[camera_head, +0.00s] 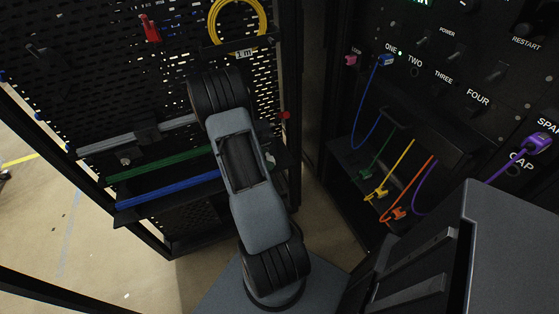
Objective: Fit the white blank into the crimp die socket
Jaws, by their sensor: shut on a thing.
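My arm rises from the bottom centre toward the black perforated panel (110,60), and its upper joint covers part of that panel. I cannot make out my gripper; it seems hidden behind my arm. I cannot clearly identify the white blank. A small pale piece shows just right of my arm, below a red part (284,115), but it is too small to name. I cannot pick out the crimp die socket for certain.
A yellow cable coil (238,48) and a red tool (150,28) hang on the panel. Grey, green (160,163) and blue (170,190) bars lie below. At right, a black rack (470,110) holds coloured cables. A dark box (510,240) stands lower right.

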